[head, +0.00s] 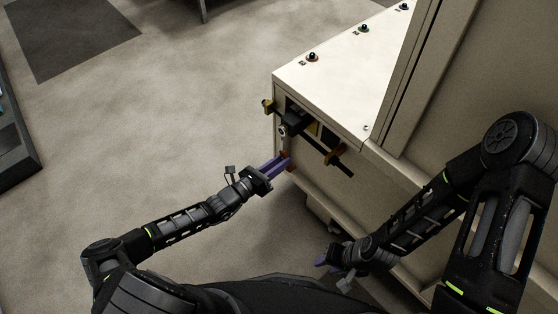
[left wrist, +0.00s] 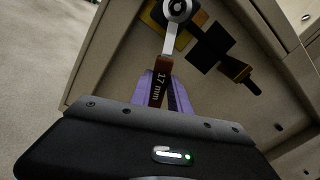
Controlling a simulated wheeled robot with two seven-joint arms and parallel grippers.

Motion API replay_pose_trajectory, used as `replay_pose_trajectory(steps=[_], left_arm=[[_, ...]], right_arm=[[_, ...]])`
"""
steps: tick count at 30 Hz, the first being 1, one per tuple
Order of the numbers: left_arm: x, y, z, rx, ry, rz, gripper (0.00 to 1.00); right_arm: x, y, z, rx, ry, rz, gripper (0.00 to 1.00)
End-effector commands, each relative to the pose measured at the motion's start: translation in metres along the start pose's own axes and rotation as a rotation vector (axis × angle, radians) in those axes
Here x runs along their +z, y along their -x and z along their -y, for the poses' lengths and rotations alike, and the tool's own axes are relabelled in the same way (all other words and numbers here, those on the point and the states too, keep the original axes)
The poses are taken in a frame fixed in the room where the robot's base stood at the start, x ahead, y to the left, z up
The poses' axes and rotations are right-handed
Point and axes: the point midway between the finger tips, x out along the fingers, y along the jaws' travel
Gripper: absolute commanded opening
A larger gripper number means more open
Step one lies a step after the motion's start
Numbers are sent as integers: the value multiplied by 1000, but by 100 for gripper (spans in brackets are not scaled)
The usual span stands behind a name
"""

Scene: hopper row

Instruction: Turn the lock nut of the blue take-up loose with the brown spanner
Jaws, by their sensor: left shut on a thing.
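My left gripper (head: 279,166) has purple fingers shut on the brown handle of the spanner (left wrist: 159,82), marked "17 mm", in front of the machine's side. In the left wrist view the spanner's pale shank runs up to its head, at a round metal fitting (left wrist: 178,8) on a yellow plate. The head overlaps the fitting there; I cannot tell how fully it is seated, and the nut itself is not clear. I make out no blue marking on this take-up. My right gripper (head: 325,261), also purple-fingered, hangs low by the machine, away from the spanner; its jaw opening is unclear.
The cream machine housing (head: 330,88) has several small knobs on top. A yellow-and-black piece (head: 336,155) sticks out right of the spanner, and a yellow piece (head: 268,106) sits at the left corner. Dark openings lie between. The floor (head: 150,120) to the left is clear.

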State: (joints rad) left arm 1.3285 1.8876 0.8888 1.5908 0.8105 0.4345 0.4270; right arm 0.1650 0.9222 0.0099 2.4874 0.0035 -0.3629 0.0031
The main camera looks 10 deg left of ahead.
Motion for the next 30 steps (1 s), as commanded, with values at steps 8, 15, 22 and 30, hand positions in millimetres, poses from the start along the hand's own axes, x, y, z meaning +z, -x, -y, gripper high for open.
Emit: replay_pose_trajectory(steps=[8, 15, 22, 30], left_arm=[[3, 0, 4, -8, 0, 5, 0], [2, 9, 2, -5, -2, 3, 0], [1, 12, 1, -3, -2, 1, 0], [1, 13, 0, -1, -3, 1, 0]], right_arm=[[0, 2, 1, 0, 0, 0, 36], [0, 6, 2, 0, 0, 0, 36], [0, 6, 2, 0, 0, 0, 36], [0, 7, 2, 0, 0, 0, 36]])
